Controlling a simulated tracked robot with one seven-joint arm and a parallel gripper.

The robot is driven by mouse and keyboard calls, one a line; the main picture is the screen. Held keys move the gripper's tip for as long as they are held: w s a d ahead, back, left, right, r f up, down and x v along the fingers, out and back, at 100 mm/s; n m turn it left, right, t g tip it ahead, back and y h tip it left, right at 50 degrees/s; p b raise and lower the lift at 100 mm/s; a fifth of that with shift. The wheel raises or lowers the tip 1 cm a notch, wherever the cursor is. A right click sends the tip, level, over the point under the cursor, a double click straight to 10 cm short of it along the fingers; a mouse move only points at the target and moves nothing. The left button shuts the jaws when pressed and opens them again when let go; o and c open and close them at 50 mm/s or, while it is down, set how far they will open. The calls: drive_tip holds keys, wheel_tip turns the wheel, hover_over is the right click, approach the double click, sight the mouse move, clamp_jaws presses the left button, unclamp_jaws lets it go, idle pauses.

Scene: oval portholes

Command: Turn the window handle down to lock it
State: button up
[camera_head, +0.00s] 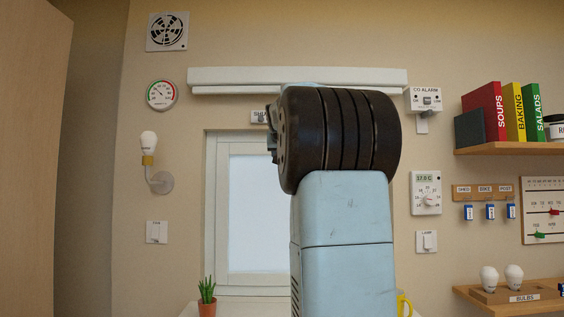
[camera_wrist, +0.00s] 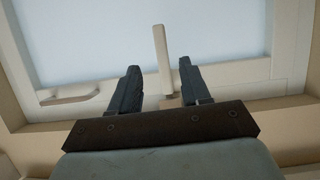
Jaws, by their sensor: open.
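In the wrist view, a pale beige window handle (camera_wrist: 162,58) stands upright in the picture, its lower end near the window frame (camera_wrist: 240,72). My gripper (camera_wrist: 159,66) is open, with one dark finger on each side of the handle. Gaps show between the handle and both fingers, so it is not gripped. The handle's base is partly hidden behind my gripper. In the head view, the window (camera_head: 252,225) is partly covered by my arm, which hides the handle and my gripper there.
A curved bar (camera_wrist: 68,97) sits on the frame to the left in the wrist view. In the head view, a potted cactus (camera_head: 207,297) stands below the window, with a yellow mug (camera_head: 403,304) right of my arm. A wooden panel (camera_head: 30,150) stands at far left.

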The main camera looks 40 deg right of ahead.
drive_tip(key=v, duration=0.3)
drive_tip(key=shift+s+a, duration=0.1)
idle(0.5)
drive_tip(key=s+a+f+n+g+y, duration=0.1)
drive_tip(key=s+a+f+n+y, duration=0.1)
drive_tip(key=s+a+f, duration=0.8)
drive_tip(key=s+a+f+n+g+y, duration=0.2)
drive_tip(key=s+a+f, duration=0.8)
drive_tip(key=f, duration=0.6)
drive_tip(key=s+a+f+n+g+y, duration=0.2)
drive_tip(key=s+a+f+n+y, duration=0.1)
drive_tip(key=s+a+f, duration=0.8)
drive_tip(key=shift+a+f+y, duration=0.4)
drive_tip(key=shift+a+f, duration=0.05)
drive_tip(key=shift+f, duration=0.55)
